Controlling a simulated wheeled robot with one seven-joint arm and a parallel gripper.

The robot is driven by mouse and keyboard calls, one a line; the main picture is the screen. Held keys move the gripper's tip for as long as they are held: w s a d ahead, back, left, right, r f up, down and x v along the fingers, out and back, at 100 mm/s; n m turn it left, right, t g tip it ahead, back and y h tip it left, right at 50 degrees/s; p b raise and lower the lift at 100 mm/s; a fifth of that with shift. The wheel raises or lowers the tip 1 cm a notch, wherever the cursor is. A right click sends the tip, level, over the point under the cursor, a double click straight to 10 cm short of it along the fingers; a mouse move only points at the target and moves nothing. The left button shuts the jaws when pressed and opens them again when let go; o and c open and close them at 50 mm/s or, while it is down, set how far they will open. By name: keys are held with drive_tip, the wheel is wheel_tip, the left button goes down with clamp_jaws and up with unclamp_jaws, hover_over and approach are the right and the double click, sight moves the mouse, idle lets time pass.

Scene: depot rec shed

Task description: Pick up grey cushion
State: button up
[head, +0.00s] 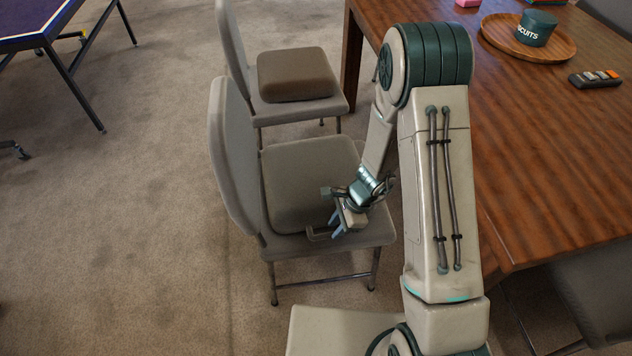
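The grey cushion (298,183) lies flat on the seat of the nearer grey chair, against its backrest. My gripper (335,225) is low over the near right corner of this cushion, at the front of the seat. Its bluish fingertips are small in the picture and overlap the cushion's edge. I cannot tell whether they touch or grip it. My forearm and wrist hide part of the seat's right side.
A brown cushion (296,74) lies on the farther chair (322,108). The wooden table (540,160) on the right holds a round tray (497,35) with a green biscuit tin (537,28), and a remote (595,79). Carpet is open to the left, before a table-tennis table (30,22).

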sight(332, 232)
drive_tip(key=shift+x, duration=1.55)
drive_tip(key=shift+d, duration=0.1)
clamp_jaws()
drive_tip(key=shift+w, duration=0.1)
drive_tip(key=shift+r, duration=0.15)
